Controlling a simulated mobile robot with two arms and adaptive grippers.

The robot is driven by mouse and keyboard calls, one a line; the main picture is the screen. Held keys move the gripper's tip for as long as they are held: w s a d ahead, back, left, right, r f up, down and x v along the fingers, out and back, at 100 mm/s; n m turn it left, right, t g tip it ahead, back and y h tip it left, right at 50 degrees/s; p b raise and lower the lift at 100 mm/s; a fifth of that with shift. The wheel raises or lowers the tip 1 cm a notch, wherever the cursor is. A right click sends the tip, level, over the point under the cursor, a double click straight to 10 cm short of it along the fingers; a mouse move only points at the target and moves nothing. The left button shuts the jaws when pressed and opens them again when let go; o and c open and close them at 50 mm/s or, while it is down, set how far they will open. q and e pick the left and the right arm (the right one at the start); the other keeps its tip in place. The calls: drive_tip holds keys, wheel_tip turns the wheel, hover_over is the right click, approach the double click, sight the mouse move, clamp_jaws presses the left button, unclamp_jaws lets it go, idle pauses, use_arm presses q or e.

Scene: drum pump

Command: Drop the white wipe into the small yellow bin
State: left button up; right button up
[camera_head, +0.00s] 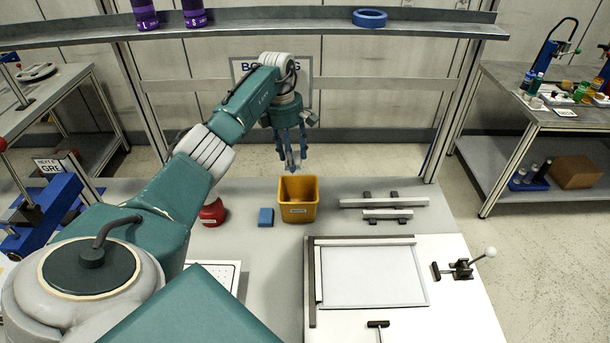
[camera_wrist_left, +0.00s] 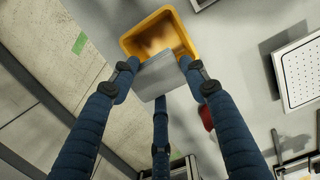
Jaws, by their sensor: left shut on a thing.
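The small yellow bin (camera_head: 298,206) stands upright on the grey bench, and its open mouth shows in the left wrist view (camera_wrist_left: 178,32). My left gripper (camera_head: 290,165) points down above the back of the bin. In the left wrist view, its fingers (camera_wrist_left: 158,78) are shut on the white wipe (camera_wrist_left: 157,72), a flat sheet that looks pale grey here. The wipe hangs over one edge of the bin mouth and hides part of it. Whether it touches the rim I cannot tell. My right gripper is out of view.
A blue block (camera_head: 266,217) and a red object (camera_head: 212,212) stand left of the bin. Pale metal bars (camera_head: 384,203) lie to its right. A white board with a framed panel (camera_head: 372,275) lies in front. A metal shelf (camera_head: 260,33) crosses above the back of the bench.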

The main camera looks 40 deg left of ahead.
use_arm(q)
drive_tip(key=f+b, duration=0.1)
drive_tip(key=s+f+b, duration=0.1)
drive_tip(key=f, duration=0.1)
drive_tip(key=shift+s+d+f+b, duration=0.1)
drive_tip(key=shift+s+f+b, duration=0.1)
drive_tip(key=shift+f+b, duration=0.1)
drive_tip(key=shift+w+f+b, duration=0.2)
drive_tip(key=shift+f+b, duration=0.2)
drive_tip(key=shift+f, duration=0.45)
drive_tip(key=o, duration=1.2)
drive_tip(key=shift+r, duration=0.45)
drive_tip(key=r, duration=0.7)
drive_tip(key=a+r, duration=0.1)
drive_tip(key=r, duration=0.3)
drive_tip(key=shift+s+a, duration=0.1)
drive_tip(key=shift+s, duration=0.2)
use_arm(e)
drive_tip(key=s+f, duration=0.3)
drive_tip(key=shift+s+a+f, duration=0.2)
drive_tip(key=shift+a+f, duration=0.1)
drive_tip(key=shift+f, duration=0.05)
use_arm(q)
drive_tip(key=shift+f, duration=0.1)
